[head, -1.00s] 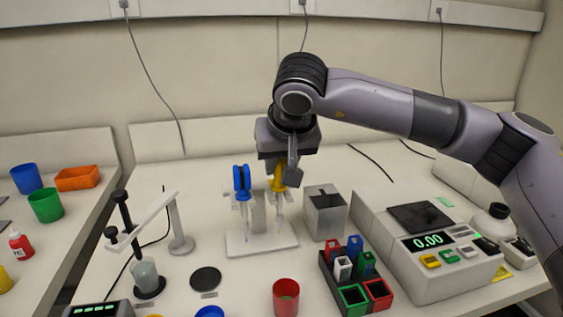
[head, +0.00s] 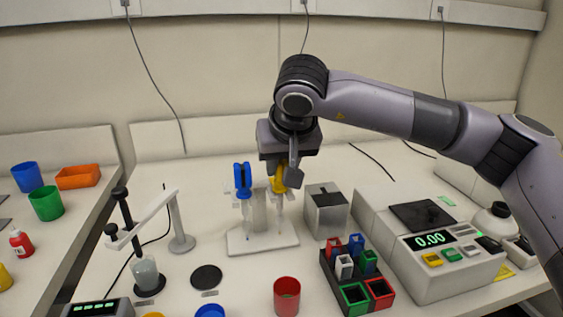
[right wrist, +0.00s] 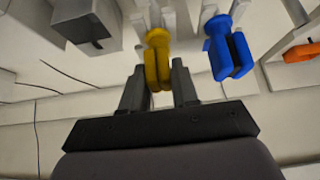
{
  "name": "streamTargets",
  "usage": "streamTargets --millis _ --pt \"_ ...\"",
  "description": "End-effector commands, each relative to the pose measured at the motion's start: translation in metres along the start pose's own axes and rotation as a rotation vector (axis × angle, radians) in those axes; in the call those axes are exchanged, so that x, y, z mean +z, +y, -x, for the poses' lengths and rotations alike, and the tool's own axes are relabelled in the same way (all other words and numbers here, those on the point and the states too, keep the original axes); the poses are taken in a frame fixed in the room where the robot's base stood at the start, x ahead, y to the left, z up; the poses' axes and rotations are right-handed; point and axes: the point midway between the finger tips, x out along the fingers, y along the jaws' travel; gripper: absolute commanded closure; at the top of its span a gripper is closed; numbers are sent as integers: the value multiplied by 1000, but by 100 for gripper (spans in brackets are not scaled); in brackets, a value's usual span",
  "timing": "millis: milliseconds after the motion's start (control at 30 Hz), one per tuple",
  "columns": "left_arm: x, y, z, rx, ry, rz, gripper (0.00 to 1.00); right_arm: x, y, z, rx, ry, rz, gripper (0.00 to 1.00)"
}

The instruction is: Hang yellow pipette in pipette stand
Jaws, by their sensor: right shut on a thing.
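The yellow pipette (head: 279,184) is upright at the right side of the pipette stand (head: 262,241), with its tip above the white base. My right gripper (head: 287,178) is shut on its yellow handle, which also shows between the fingers in the right wrist view (right wrist: 158,68). The gripper hides part of the handle, and I cannot tell whether the pipette rests in the stand's holder. A blue pipette (head: 243,181) hangs upright on the stand's left side, just beside the yellow one; it also shows in the right wrist view (right wrist: 228,48). My left gripper is not in view.
A grey box (head: 326,211) stands close to the right of the stand. A rack (head: 357,274) with coloured holders, a red cup (head: 286,296) and a scale (head: 432,243) are nearer the front and right. A white arm-like holder (head: 178,232) stands at left.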

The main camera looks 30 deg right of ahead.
Motion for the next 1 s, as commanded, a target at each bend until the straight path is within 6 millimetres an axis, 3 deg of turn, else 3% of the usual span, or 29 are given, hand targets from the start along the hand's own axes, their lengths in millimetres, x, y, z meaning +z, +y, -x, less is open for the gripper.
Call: streamTargets --millis 267,300,400,1000 --pt "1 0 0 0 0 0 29 1 0 -1 0 1 0 100" --pt "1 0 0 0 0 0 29 1 0 -1 0 1 0 68" --pt "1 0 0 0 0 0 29 1 0 -1 0 0 0 41" --pt "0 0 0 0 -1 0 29 0 0 0 0 0 0 41"
